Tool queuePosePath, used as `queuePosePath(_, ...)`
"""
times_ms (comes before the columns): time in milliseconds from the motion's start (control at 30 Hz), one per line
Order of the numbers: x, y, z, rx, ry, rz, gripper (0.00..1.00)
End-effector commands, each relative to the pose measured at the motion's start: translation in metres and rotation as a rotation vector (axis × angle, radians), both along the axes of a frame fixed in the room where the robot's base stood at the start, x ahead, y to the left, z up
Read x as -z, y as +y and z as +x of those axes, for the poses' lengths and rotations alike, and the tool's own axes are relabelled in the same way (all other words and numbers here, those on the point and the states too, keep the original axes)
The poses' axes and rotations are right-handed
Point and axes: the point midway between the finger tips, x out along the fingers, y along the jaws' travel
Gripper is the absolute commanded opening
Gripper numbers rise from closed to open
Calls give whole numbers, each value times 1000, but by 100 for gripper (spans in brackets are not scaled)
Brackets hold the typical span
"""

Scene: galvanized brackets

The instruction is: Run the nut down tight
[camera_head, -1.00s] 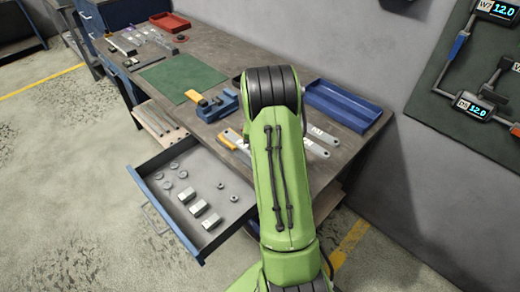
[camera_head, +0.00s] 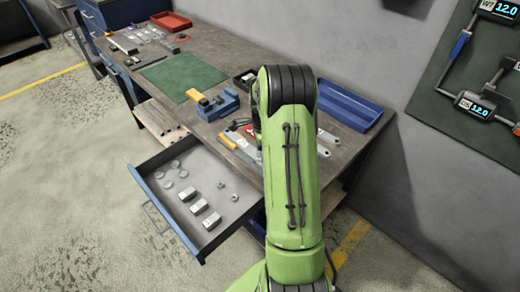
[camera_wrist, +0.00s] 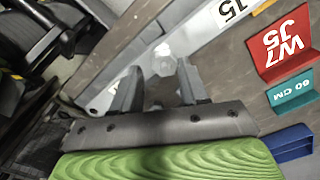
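My gripper (camera_wrist: 160,80) shows in the wrist view with its two grey fingers apart. A light grey hexagonal piece (camera_wrist: 163,61) shows between and beyond the fingertips, with a gap on each side. I cannot tell whether it is a nut or a wrench end. It lies by a long pale bar marked J5 (camera_wrist: 205,32). In the head view my green arm hides the gripper. Flat wrenches (camera_head: 240,143) lie on the bench beside the arm. Several round nuts or washers (camera_head: 168,184) and grey blocks (camera_head: 199,207) lie in the open drawer (camera_head: 232,212).
A red W7 J5 card (camera_wrist: 285,45) and teal 60 CM card (camera_wrist: 292,93) stand close to the gripper. A blue vise (camera_head: 217,104), green mat (camera_head: 182,78), blue tray (camera_head: 345,103) and red tray (camera_head: 170,20) occupy the bench (camera_head: 130,84). Display tools (camera_head: 475,106) hang on the wall.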

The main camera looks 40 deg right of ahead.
Motion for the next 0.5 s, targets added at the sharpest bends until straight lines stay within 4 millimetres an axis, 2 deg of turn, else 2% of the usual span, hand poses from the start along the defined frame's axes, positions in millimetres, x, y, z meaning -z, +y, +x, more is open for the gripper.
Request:
queuePosePath(333, -1, 2, 3, -21, -5, 2, 42)
queuePosePath(500, -1, 3, 4, -206, -7, 1, 42)
